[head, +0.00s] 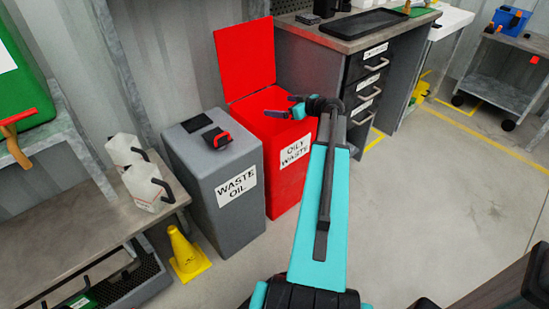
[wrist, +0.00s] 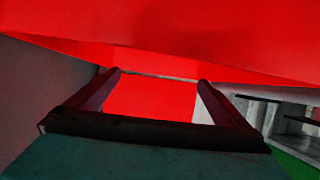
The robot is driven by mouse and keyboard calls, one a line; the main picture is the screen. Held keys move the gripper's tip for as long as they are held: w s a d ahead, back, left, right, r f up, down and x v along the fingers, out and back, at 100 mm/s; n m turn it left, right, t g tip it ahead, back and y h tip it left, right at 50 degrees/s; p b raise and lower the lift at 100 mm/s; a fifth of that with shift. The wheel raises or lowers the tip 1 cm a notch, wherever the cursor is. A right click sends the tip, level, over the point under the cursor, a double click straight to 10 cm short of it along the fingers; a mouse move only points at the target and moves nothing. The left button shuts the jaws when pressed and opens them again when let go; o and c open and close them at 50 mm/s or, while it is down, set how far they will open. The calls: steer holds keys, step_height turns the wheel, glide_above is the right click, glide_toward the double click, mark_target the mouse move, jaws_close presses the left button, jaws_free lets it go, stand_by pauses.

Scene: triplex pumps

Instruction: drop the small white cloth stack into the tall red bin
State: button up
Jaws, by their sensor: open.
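The tall red bin (head: 285,185), labelled OILY WASTE, stands beside the grey bin with its red lid (head: 245,58) raised. My gripper (head: 288,106) is over the bin's top opening. In the wrist view, my gripper (wrist: 158,76) has its two dark fingers spread apart, with only a red surface (wrist: 150,97) seen between them. Red also fills the top of that view. I see no white cloth stack in either view, and the inside of the bin is mostly hidden in the head view.
A grey WASTE OIL bin (head: 215,175) stands directly left of the red bin. A yellow cone (head: 188,255) is on the floor in front of it. A drawer workbench (head: 345,75) stands behind to the right. The floor (head: 430,210) at right is clear.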

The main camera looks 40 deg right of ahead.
steer(key=p+v, duration=0.1)
steer(key=v, duration=1.2)
steer(key=shift+s+r+p, duration=0.2)
steer(key=shift+s+p, duration=0.1)
steer(key=shift+s, duration=0.05)
steer(key=shift+s, duration=0.1)
stand_by(0.5)
